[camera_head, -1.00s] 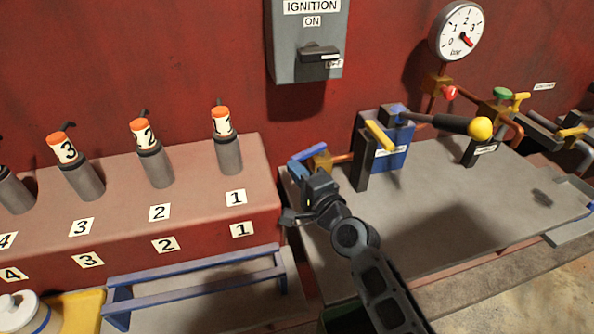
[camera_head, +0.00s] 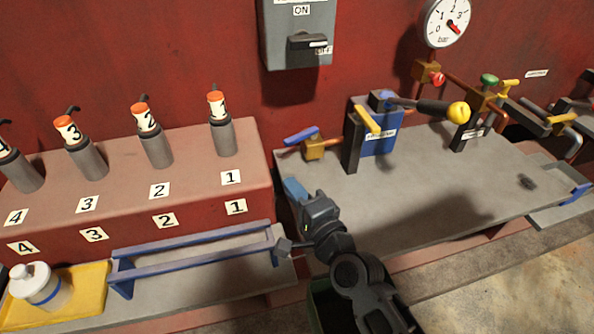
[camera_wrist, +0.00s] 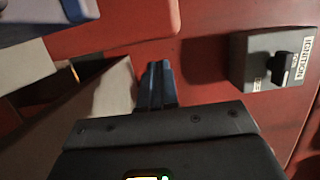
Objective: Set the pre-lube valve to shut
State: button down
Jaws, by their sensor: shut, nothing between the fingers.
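A blue lever (camera_head: 301,134) sits on a small brass valve body (camera_head: 314,147) at the left end of the grey bench, piped towards a blue box. I take this for the pre-lube valve, but no readable label confirms it. The lever lies slantwise, its free end pointing left. My gripper (camera_head: 296,188) is below and in front of it in the head view, with a visible gap, touching nothing I can see. In the wrist view my blue fingers (camera_wrist: 157,86) are together and empty; I cannot clearly make out the valve there.
A blue box (camera_head: 382,140) with a yellow lever (camera_head: 367,119) and a yellow-knobbed handle (camera_head: 458,113) stands to the right. The ignition box (camera_head: 298,35) is on the red wall, also in the wrist view (camera_wrist: 270,60). A blue rail (camera_head: 195,256) lies left of my arm. The bench front is clear.

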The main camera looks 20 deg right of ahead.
aim_at(297, 141)
jog(key=shift+g+y, duration=0.3)
jog(key=shift+g, duration=0.1)
jog(key=d+b, duration=0.1)
jog(key=d, duration=0.1)
jog(key=d+f+b, duration=0.2)
jog(key=d, duration=0.1)
jog(key=shift+s+d, duration=0.35)
jog(key=shift+n+y, duration=0.7)
jog(key=shift+y, duration=0.1)
jog(key=d, duration=0.1)
jog(key=d+r+b, duration=0.1)
jog(key=d, duration=0.1)
jog(key=s+d, duration=0.1)
jog(key=d, duration=0.1)
jog(key=shift+r+b, duration=0.15)
jog(key=shift+b, duration=0.25)
jog(key=shift+d+r, duration=0.15)
jog(key=shift+r, duration=0.1)
jog(key=p+x, duration=0.1)
jog(key=x, duration=0.6)
jog(key=p+x, duration=0.1)
jog(key=x, duration=0.5)
jog(key=shift+w+r, duration=0.2)
jog(key=shift+w, duration=0.15)
